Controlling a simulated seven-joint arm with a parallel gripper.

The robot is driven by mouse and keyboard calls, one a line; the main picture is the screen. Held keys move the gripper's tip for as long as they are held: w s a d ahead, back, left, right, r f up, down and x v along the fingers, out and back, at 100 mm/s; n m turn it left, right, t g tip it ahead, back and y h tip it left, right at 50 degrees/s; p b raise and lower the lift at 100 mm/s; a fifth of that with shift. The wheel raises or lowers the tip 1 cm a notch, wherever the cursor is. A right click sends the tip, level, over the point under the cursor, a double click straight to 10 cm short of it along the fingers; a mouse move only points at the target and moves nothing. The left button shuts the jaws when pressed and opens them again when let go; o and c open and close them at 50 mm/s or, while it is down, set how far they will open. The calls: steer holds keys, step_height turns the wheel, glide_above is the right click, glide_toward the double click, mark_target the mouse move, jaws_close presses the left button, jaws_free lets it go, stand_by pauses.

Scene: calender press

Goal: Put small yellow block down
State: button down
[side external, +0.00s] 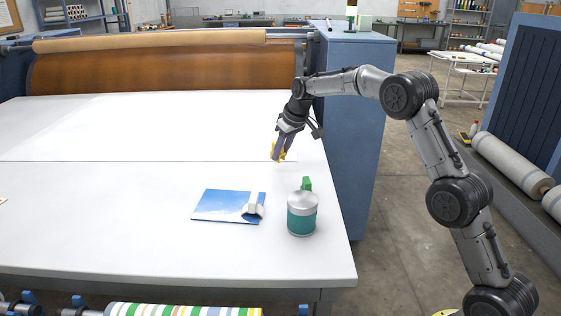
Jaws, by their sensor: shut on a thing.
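The small yellow block (281,154) is at the tip of my gripper (278,150), over the right part of the white table (120,220). My gripper points down and is shut on the block. The fingers partly cover the block. I cannot tell whether the block touches the table top or is a little above it.
A blue-and-white picture sheet (222,206) lies in front of my gripper, with a small white object (253,207) on its right edge. A teal canister with a silver top (302,213) stands right of it. A blue cabinet (350,130) borders the right.

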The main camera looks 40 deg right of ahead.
mark_target(283, 155)
steer(key=shift+w+f, duration=0.25)
steer(key=shift+f, duration=1.55)
steer(key=shift+f, duration=0.1)
steer(key=c, duration=0.6)
jaws_free()
steer(key=v, duration=1.2)
